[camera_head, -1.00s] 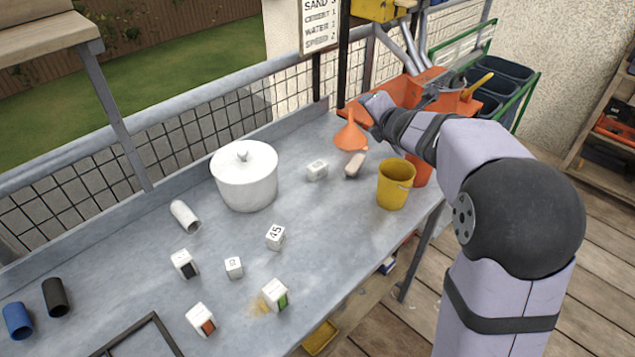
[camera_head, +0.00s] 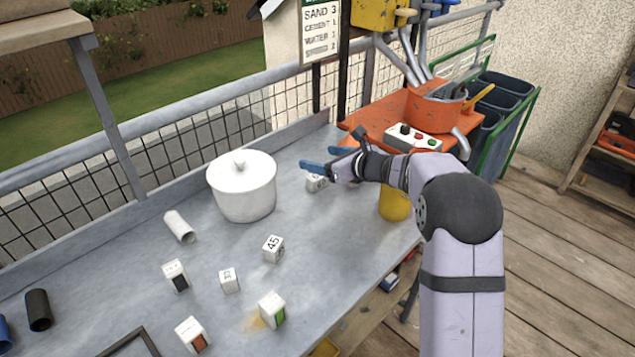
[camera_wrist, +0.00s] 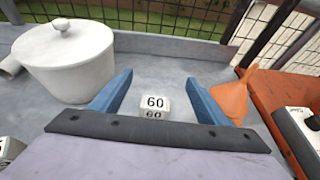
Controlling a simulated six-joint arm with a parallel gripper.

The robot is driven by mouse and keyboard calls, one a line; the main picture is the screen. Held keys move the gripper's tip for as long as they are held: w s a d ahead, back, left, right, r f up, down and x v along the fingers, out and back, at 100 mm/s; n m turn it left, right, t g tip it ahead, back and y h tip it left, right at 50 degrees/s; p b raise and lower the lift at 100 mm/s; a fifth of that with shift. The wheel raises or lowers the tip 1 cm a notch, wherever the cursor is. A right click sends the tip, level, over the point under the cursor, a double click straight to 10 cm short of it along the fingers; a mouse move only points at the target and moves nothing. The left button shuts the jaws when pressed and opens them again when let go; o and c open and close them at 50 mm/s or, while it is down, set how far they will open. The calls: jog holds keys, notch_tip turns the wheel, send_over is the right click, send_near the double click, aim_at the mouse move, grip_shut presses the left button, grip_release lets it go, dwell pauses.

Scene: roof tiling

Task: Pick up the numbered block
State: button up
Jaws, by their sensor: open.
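A white block marked 60 (camera_wrist: 154,106) lies on the grey bench, between my two blue fingers in the wrist view. In the head view the same block (camera_head: 317,184) is partly hidden under my gripper (camera_head: 322,158). My gripper (camera_wrist: 158,80) is open and empty, above the bench with no visible contact with the block. A white block marked 45 (camera_head: 273,249) lies nearer the bench's middle. A smaller white block (camera_head: 228,280) carries a mark too small to read. Several white blocks with coloured patches, such as one with green (camera_head: 272,310), lie nearer.
A white lidded pot (camera_head: 242,187) stands left of my gripper. A yellow bucket (camera_head: 395,203) is partly behind my arm. An orange funnel (camera_wrist: 230,97) is right of the fingers. A white tube (camera_head: 179,226) and a dark tube (camera_head: 38,310) lie left. Wire fencing runs behind.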

aim_at(321, 180)
jog(key=shift+f, duration=2.05)
notch_tip(321, 180, down, 3)
jog(key=shift+f, duration=0.2)
jog(key=shift+x, duration=0.95)
jog(key=shift+w+a+p, duration=0.3)
jog(key=shift+w+a, duration=0.05)
jog(key=shift+w, duration=0.05)
jog(key=shift+c, duration=0.4)
jog(key=c, duration=1.1)
